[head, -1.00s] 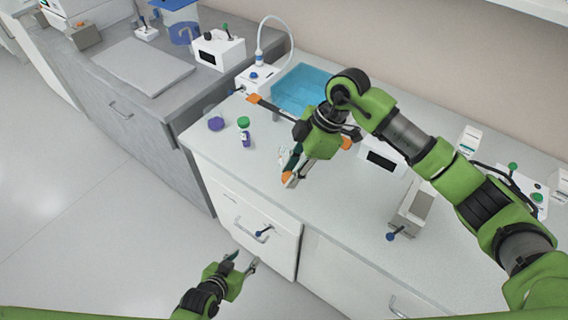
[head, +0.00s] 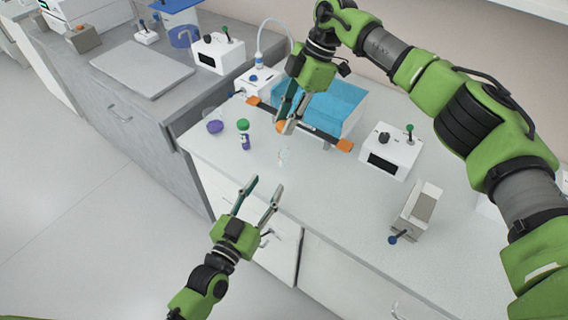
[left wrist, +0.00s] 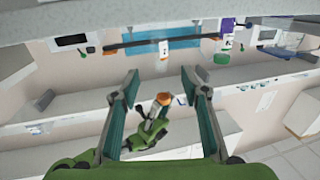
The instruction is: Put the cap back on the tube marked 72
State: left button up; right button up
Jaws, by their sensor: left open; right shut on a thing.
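A small clear tube (head: 283,155) stands on the counter; I cannot read its mark. A tube with a purple label and green cap (head: 243,134) stands to its left, its number also unreadable. My right gripper (head: 284,126) is shut on a small orange cap (head: 280,127) and holds it above the counter, behind the clear tube in the head view. The orange cap also shows in the left wrist view (left wrist: 163,98). My left gripper (head: 266,184) is open and empty near the counter's front edge, short of the clear tube.
A blue basin (head: 340,101) stands behind, with a dark bar with orange ends (head: 344,146) in front of it. A purple-lidded container (head: 215,127) is at the left. A white box with knobs (head: 391,152) and a grey holder (head: 417,210) are at the right.

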aim_at(281, 161)
pick_arm(q)
jog(key=x, duration=1.2)
jog(key=shift+f, duration=0.1)
grip_shut()
